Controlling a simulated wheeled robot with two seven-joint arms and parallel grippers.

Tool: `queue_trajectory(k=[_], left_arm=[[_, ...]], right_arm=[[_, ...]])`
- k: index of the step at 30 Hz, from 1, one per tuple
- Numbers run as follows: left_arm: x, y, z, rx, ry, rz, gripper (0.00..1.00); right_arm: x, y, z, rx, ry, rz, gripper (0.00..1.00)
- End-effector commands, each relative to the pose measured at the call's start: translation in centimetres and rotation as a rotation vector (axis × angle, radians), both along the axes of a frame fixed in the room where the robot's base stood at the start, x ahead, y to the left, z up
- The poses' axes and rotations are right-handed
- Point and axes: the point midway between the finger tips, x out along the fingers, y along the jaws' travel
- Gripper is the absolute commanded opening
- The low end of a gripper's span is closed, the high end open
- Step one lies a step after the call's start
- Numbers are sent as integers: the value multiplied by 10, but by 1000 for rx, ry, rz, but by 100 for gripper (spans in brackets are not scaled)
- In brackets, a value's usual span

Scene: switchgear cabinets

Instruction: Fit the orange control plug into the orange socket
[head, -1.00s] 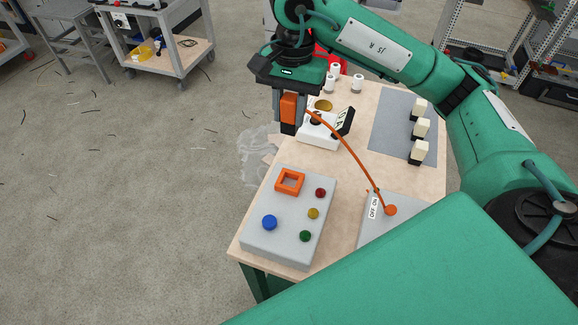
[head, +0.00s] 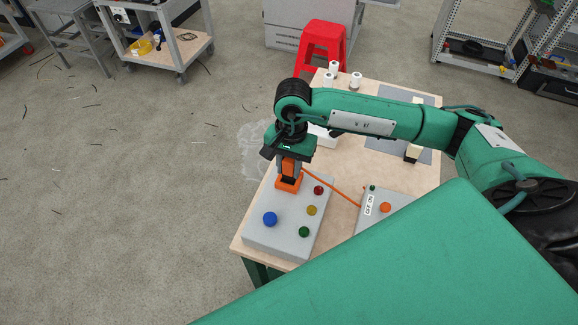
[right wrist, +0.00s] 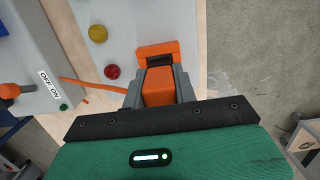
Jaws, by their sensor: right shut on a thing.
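My right gripper (head: 289,172) is shut on the orange control plug (head: 290,164), which has an orange cable (head: 333,187) running to the grey OFF/ON box. The plug is right above the orange square socket (head: 287,184) on the grey panel box (head: 262,232). In the right wrist view the plug (right wrist: 160,88) sits between the fingers, and the socket (right wrist: 157,49) shows just beyond it, with a dark gap between them. I cannot tell whether the plug's lower end is inside the socket. My left gripper is not in view.
The panel has a blue button (head: 270,219), a red one (head: 319,190), a yellow one (head: 312,210) and a green one (head: 304,231). The OFF/ON box (head: 390,203) stands to the right. White cylinders (head: 355,79) and a red stool (head: 322,46) are at the back.

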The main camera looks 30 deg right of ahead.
Motion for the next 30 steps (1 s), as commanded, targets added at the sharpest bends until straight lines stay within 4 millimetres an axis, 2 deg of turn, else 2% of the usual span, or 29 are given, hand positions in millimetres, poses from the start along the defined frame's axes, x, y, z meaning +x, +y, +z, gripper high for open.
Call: queue_trajectory(k=[4,14,15,18,30], left_arm=[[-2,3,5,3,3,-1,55],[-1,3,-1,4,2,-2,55],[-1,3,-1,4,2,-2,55],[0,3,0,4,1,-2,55],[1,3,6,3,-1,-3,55]], right_arm=[[-1,0,-14,-1,1,0,3],[0,0,-18,-1,-1,1,3],[0,0,-18,-1,-1,1,30],[0,0,-16,-1,1,1,50],[-1,0,-12,-1,1,1,50]])
